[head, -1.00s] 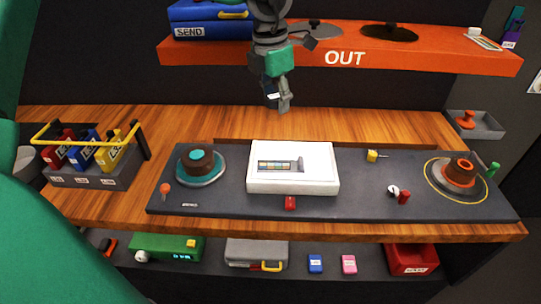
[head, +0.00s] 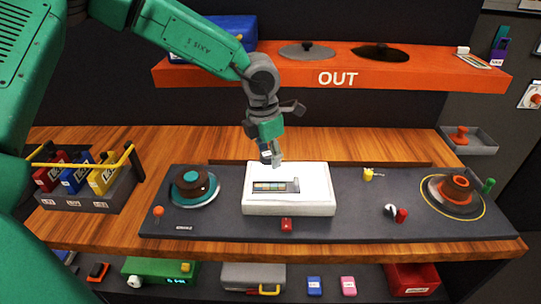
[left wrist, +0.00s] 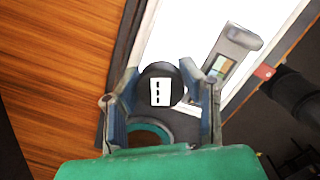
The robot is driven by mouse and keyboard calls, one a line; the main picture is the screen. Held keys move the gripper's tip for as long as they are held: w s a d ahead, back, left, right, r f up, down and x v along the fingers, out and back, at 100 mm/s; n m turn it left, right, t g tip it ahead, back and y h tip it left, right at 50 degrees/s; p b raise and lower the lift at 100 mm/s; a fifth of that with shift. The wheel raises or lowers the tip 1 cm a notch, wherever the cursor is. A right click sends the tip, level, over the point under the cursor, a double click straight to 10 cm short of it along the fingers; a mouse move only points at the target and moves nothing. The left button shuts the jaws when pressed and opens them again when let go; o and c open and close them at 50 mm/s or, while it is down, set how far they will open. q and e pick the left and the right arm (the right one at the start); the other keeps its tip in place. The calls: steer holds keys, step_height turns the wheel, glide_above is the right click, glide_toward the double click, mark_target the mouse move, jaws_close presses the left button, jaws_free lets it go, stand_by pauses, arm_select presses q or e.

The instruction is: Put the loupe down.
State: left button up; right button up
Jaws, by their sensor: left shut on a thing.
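My left gripper (head: 270,158) is above the back edge of the white light box (head: 290,206), pointing down. It is shut on a small dark round thing with a white label, which I take to be the loupe (left wrist: 160,76). In the left wrist view the loupe sits between the two fingertips (left wrist: 160,98). The white top of the light box (left wrist: 190,40) lies beyond it, with the coloured strip and its grey end piece (left wrist: 240,40). In the head view the fingers mostly hide the loupe. A gap below it cannot be judged exactly. My right gripper is not in view.
An orange shelf (head: 440,79) overhangs the back.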

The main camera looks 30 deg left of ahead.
mark_target(261, 154)
arm_select(q)
steer(key=shift+a+f, duration=0.1)
steer(key=shift+a, duration=0.05)
steer(key=o, duration=1)
steer(key=shift+s+a+f, duration=0.1)
steer(key=shift+a, duration=0.1)
steer(key=shift+o, duration=1.3)
steer(key=shift+a, duration=0.15)
steer(key=shift+a+f, duration=0.1)
steer(key=shift+a, duration=0.05)
steer(key=shift+d+r, duration=0.3)
step_height(261, 154, up, 12)
steer(key=s, duration=0.1)
steer(key=shift+a+p, duration=0.3)
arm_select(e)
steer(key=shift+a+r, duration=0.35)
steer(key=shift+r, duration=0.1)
arm_select(q)
steer(key=shift+s+d+f, duration=0.1)
steer(key=shift+d, duration=0.05)
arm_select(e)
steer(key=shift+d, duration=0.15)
